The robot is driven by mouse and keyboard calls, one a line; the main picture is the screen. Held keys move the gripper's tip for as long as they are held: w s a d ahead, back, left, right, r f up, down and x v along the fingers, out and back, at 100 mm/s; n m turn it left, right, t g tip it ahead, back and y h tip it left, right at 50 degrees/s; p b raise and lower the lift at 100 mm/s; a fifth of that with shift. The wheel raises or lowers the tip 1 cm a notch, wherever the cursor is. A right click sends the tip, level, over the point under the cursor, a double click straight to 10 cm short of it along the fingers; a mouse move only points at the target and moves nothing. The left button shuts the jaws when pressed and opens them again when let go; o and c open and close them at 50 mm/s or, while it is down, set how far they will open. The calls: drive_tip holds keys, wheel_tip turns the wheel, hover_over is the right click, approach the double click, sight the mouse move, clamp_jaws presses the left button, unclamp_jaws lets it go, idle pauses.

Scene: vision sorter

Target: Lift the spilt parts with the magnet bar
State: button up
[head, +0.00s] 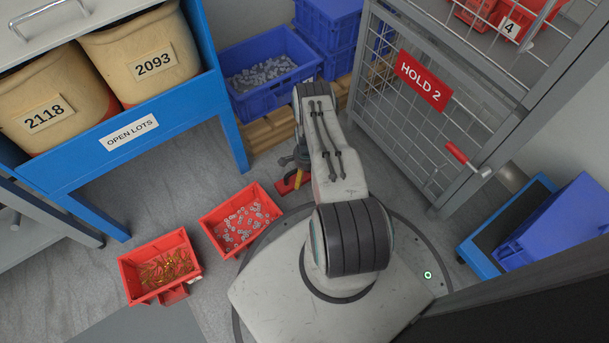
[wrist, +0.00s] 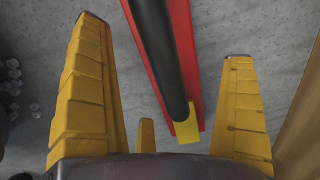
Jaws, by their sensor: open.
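The magnet bar (wrist: 185,55), a red strip with a black round handle and a yellow end piece, lies on the grey floor in the wrist view. My gripper (wrist: 164,36) is open, its yellow fingers apart on either side of the bar. In the head view a red end of the bar (head: 288,186) shows below my gripper (head: 298,176), mostly hidden by my arm. Small grey parts (wrist: 12,86) show at the left edge of the wrist view, cut off by the frame. I cannot tell whether the fingers touch the bar.
A red bin of silvery parts (head: 206,221) and a red bin of brass-coloured parts (head: 124,278) stand on the floor to the left. A blue crate (head: 262,104) sits on a pallet behind. The mesh HOLD 2 cage (head: 400,130) stands close on the right.

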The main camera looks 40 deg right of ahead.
sight(306, 175)
wheel_tip(306, 175, down, 3)
drive_tip(key=shift+f+b, duration=0.15)
drive_tip(key=shift+b, duration=0.6)
drive_tip(key=c, duration=1.2)
drive_tip(key=shift+c, duration=0.2)
